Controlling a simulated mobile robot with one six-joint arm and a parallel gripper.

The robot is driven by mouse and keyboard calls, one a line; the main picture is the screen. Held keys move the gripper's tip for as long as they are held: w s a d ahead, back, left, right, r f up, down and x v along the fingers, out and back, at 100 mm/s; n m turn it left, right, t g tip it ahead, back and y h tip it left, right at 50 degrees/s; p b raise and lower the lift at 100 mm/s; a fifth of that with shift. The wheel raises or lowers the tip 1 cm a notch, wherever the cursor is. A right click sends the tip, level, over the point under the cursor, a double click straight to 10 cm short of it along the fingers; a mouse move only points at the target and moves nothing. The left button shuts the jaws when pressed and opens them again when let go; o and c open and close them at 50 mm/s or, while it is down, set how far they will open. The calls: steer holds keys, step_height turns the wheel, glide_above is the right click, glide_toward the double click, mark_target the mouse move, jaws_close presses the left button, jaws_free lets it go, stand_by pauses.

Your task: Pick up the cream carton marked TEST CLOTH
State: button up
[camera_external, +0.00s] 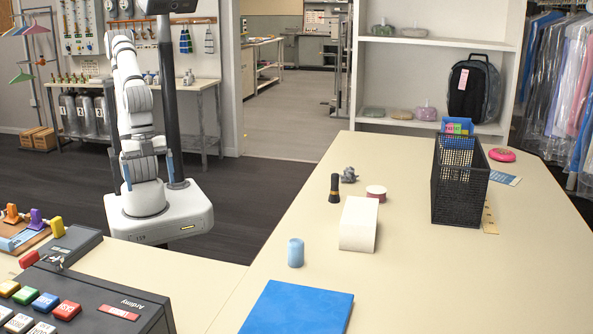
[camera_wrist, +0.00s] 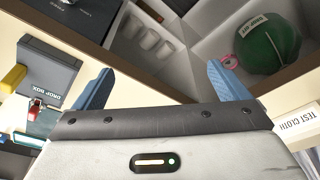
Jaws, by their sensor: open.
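The cream carton marked TEST CLOTH (camera_wrist: 297,122) shows at the right edge of the wrist view, partly cut off. In the external view my gripper (camera_external: 148,172) is low over my base at the left, well apart from the table.
The table (camera_external: 440,290) bears a black mesh basket (camera_external: 460,180), a blue cylinder (camera_external: 296,252), a dark bottle (camera_external: 335,188), a tape roll (camera_external: 376,193) and a blue mat (camera_external: 297,308). A grey drop box (camera_wrist: 45,75) and green round thing (camera_wrist: 268,45) show in the wrist view.

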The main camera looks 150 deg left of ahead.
steer(key=shift+o, duration=0.3)
steer(key=w+a+r+m+p, duration=0.1)
steer(key=w+a+r, duration=0.2)
steer(key=w, duration=0.4)
steer(key=w+a+r+m+g+p, duration=0.1)
steer(key=w+a+r, duration=0.25)
steer(key=w, duration=0.25)
steer(key=w+a+r+m+p, duration=0.1)
steer(key=w+a+r+p, duration=0.2)
steer(key=w, duration=0.4)
steer(key=m+g+p, duration=0.2)
steer(key=m+p, duration=0.2)
steer(key=m, duration=0.1)
glide_toward(363, 210)
steer(key=f, duration=0.5)
steer(key=shift+s, duration=0.2)
steer(key=shift+f, duration=0.35)
steer(key=f+p, duration=0.1)
steer(key=f, duration=0.2)
steer(key=f+p, duration=0.1)
steer(key=f, duration=0.3)
steer(key=shift+s+d+f, duration=0.15)
steer(key=shift+d+f, duration=0.05)
